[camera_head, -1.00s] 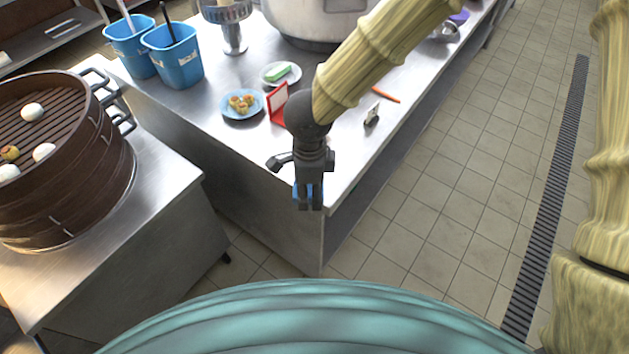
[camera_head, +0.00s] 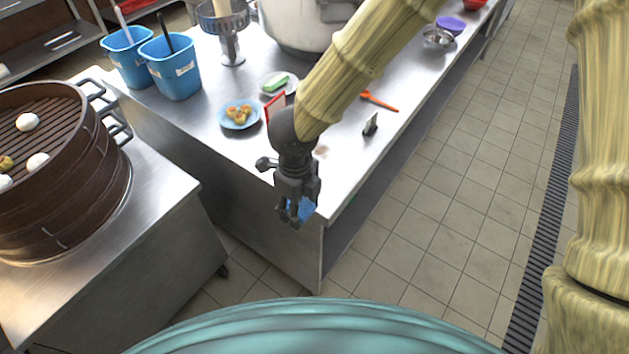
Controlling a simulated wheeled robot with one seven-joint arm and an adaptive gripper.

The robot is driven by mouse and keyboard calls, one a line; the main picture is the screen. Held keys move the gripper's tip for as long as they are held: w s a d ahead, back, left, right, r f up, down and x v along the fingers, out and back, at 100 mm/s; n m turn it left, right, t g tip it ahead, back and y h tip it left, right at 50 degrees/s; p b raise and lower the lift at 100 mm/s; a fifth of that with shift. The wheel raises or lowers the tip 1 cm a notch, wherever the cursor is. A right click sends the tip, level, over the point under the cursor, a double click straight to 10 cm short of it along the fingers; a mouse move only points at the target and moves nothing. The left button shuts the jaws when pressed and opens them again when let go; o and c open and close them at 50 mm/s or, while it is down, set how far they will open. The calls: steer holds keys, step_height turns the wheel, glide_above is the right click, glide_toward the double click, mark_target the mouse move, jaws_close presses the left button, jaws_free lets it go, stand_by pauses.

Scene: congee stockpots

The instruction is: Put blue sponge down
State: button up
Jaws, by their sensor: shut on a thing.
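The blue sponge (camera_head: 303,208) is partly visible between the fingers of my gripper (camera_head: 293,216). My gripper is shut on it and points downward. It appears in front of the near end of the steel counter (camera_head: 215,133). The fingers cover much of the sponge. I cannot tell how high the sponge is relative to the counter top.
On the counter are a blue plate (camera_head: 226,122) with small food pieces, a plate with a green block (camera_head: 274,84), an orange spoon (camera_head: 379,102), two blue buckets (camera_head: 172,72) and a large pot (camera_head: 290,25). A bamboo steamer (camera_head: 75,205) stands left. Counter space near the front is clear.

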steer(key=w+d, duration=0.1)
steer(key=w, duration=0.2)
steer(key=w+d+p, duration=0.1)
steer(key=w, duration=0.2)
steer(key=w+d+f+p, duration=0.1)
steer(key=w, duration=0.3)
steer(key=shift+d, duration=0.3)
steer(key=shift+f+p, duration=0.45)
steer(key=shift+f, duration=1.3)
steer(key=shift+s+d+f, duration=0.1)
steer(key=shift+s+f, duration=0.25)
steer(key=shift+f, duration=0.3)
steer(key=o, duration=0.9)
steer(key=shift+o, duration=0.8)
steer(key=shift+w+f, duration=0.2)
steer(key=shift+f, duration=0.05)
steer(key=shift+r, duration=0.15)
steer(key=shift+r, duration=0.15)
